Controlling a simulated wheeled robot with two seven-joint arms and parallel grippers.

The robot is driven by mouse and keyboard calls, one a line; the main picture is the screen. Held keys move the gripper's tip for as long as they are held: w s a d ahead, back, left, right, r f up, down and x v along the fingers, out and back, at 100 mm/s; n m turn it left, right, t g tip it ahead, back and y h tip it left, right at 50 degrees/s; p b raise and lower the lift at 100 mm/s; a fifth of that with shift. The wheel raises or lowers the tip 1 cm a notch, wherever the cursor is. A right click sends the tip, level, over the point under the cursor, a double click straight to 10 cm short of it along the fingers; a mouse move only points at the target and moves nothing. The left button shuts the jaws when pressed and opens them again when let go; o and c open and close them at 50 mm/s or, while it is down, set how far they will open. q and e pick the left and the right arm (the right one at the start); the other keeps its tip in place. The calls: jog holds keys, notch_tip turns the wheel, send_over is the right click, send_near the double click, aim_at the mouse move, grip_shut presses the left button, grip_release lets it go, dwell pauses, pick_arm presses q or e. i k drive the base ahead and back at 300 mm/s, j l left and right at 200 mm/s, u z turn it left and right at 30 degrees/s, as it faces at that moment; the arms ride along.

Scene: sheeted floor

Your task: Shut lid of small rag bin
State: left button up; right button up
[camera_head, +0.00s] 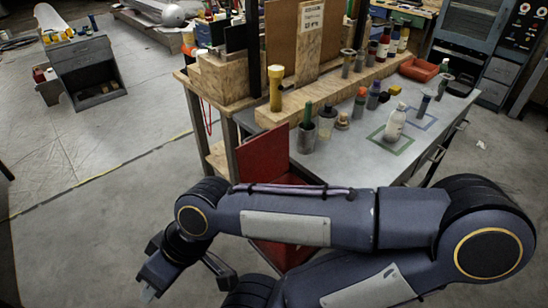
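The small rag bin (284,255) is red and stands on the floor at the near end of the workbench. Its red lid (262,158) stands raised, close to upright, against the bench end. My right arm crosses in front of the bin and hides much of its body and opening. My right gripper (186,281) is at the lower left, to the left of the bin and apart from the lid. Its fingers are spread and nothing shows between them. My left gripper is not in view.
A grey cabinet (86,70) stands at the far left.

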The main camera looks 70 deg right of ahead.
aim_at(263, 156)
jog(key=i+l+z, duration=0.1)
jog(key=i+z, duration=0.5)
jog(key=z, duration=0.2)
jog(key=i+z, duration=0.3)
jog(key=z, duration=0.15)
jog(key=i+j+z, duration=0.2)
jog(key=z, duration=0.2)
jog(key=i+z, duration=0.2)
jog(key=z, duration=0.25)
jog(key=i+z, duration=0.2)
jog(key=z, duration=0.3)
jog(key=i+j+z, duration=0.15)
jog(key=z, duration=0.3)
jog(key=i+j+z, duration=0.15)
jog(key=z, duration=0.35)
jog(key=i+j+z, duration=0.1)
jog(key=j+z, duration=0.5)
jog(key=z, duration=0.35)
jog(key=i+j+z, duration=0.1)
jog(key=j+z, duration=0.2)
jog(key=i+j+z, duration=0.1)
jog(key=j+z, duration=0.2)
jog(key=k+l+z, duration=0.15)
jog(key=k, duration=0.1)
